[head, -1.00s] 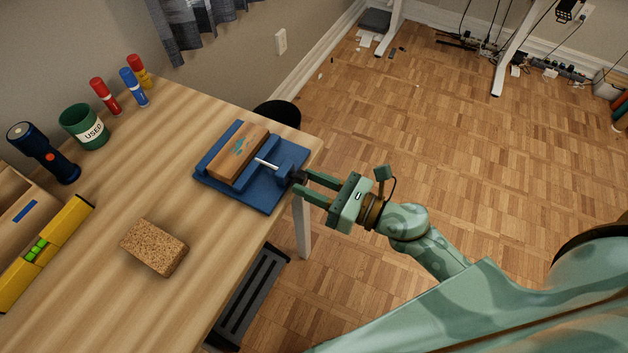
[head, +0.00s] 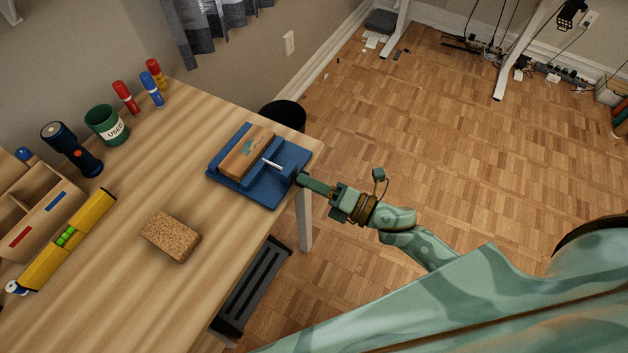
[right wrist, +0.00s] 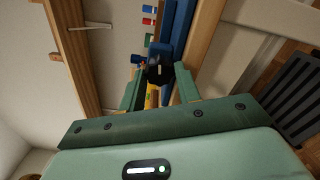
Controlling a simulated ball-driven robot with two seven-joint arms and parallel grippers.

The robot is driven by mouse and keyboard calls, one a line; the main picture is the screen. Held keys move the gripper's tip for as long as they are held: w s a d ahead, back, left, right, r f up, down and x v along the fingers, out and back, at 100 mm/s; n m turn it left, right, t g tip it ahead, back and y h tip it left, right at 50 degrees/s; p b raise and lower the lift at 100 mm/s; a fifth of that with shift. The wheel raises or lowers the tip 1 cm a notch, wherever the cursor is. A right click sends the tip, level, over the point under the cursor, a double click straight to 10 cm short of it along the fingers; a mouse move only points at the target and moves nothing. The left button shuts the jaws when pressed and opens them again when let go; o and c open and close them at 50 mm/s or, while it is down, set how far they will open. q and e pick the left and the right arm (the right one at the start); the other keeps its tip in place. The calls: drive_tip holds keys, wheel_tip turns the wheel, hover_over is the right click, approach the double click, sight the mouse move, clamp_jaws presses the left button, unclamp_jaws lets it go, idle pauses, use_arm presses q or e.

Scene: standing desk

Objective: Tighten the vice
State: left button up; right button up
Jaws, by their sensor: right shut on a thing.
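The blue vice (head: 262,192) sits at the desk's right edge in the head view. A wooden block (head: 246,152) lies in it, between its jaws. A light metal screw (head: 272,163) runs from the moving jaw towards the handle. My right gripper (head: 302,180) is at the vice's outer end, beyond the desk edge. In the right wrist view its fingers (right wrist: 160,88) are shut on the dark vice handle (right wrist: 159,70). In the head view the fingers mostly hide the handle. My left gripper is not in view.
On the wooden desk (head: 125,205) are a cork block (head: 171,236), a yellow level (head: 68,240), a wooden organizer (head: 38,215), a blue flashlight (head: 72,148), a green cup (head: 107,125) and several markers (head: 126,97). A black stool (head: 284,114) stands behind the desk edge.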

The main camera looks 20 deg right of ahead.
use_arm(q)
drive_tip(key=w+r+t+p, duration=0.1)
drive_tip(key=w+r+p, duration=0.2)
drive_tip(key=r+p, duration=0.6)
use_arm(e)
drive_tip(key=m, duration=3.3)
drive_tip(key=shift+d, duration=0.1)
drive_tip(key=shift+m, duration=0.3)
drive_tip(key=o, duration=1)
